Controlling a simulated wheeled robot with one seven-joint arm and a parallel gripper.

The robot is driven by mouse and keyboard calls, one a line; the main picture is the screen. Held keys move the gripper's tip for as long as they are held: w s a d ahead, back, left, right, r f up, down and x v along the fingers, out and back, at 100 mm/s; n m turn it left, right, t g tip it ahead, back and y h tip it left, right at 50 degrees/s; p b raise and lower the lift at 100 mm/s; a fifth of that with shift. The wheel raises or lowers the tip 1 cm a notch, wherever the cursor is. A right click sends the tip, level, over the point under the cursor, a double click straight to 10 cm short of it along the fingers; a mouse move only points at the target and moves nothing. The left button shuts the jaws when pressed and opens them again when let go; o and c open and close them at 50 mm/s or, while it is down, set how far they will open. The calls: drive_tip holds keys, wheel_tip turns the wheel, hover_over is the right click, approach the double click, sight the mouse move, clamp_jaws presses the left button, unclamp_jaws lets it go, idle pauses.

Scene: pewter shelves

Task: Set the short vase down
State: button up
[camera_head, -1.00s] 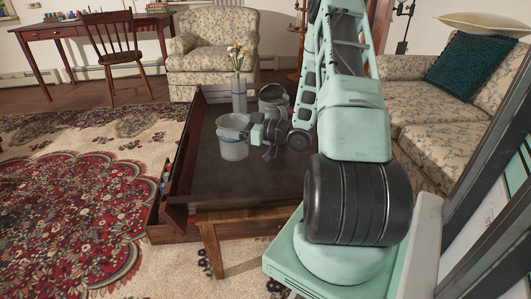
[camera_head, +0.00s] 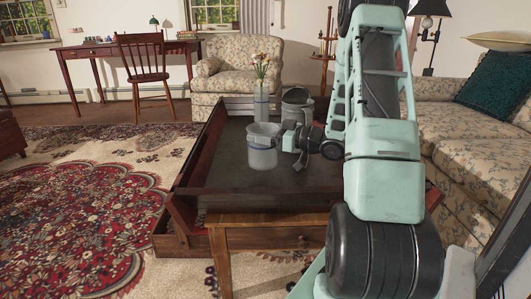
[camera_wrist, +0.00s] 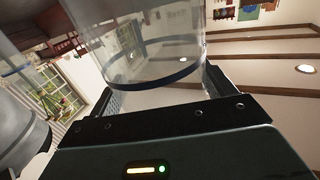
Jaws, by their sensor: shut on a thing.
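The short vase (camera_head: 262,158) is clear glass with a blue band and appears upright over the dark table (camera_head: 225,172). My gripper (camera_head: 279,142) is shut on it from its right side. In the wrist view, the glass of the short vase (camera_wrist: 150,45) fills the space between the fingers of my gripper (camera_wrist: 158,92). I cannot tell whether its base touches the tabletop.
A tall glass vase with flowers (camera_head: 261,101) stands behind the short vase. A grey metal bucket (camera_head: 297,104) is behind my gripper. The table has raised wooden edges. Its surface left and in front of the short vase is bare.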

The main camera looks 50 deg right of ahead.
wheel_tip(320, 180, down, 4)
drive_tip(key=shift+r+b, duration=0.1)
drive_tip(key=shift+b, duration=1.1)
drive_tip(key=o, duration=1.5)
drive_tip(key=shift+s+d+r+p, duration=0.1)
drive_tip(key=shift+s+p, duration=0.15)
drive_tip(key=shift+p, duration=0.1)
drive_tip(key=shift+p+v, duration=2.15)
drive_tip(key=shift+v, duration=3.55)
